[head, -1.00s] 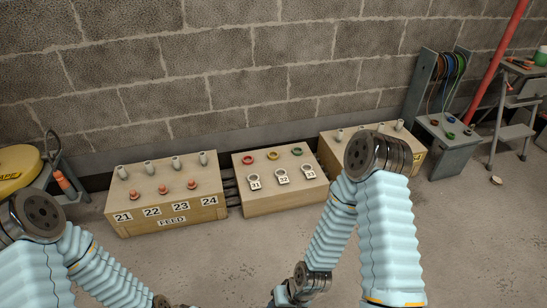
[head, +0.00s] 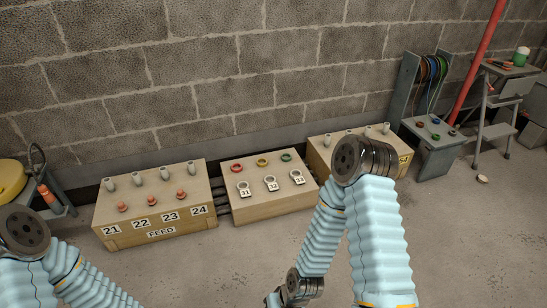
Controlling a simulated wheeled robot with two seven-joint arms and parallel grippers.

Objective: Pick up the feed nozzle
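I cannot tell for sure which thing is the feed nozzle. The wooden box labelled FEED (head: 117,243) stands on the floor at the left, with numbers 21 to 24 on its front edge. Several grey upright stubs (head: 137,177) stand along its back, and three orange-red plugs (head: 152,201) stand in front of them. An orange bottle-like item (head: 46,195) stands by the bench at the far left. My arms come in from the bottom, and both grippers are outside the picture. Nothing is seen held.
A middle box (head: 250,212) carries red, yellow and green rings and tags 31 to 33. My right arm partly covers a third box (head: 320,150). A grey reel stand (head: 447,158) and stepladder (head: 498,115) stand right. The floor in front is clear.

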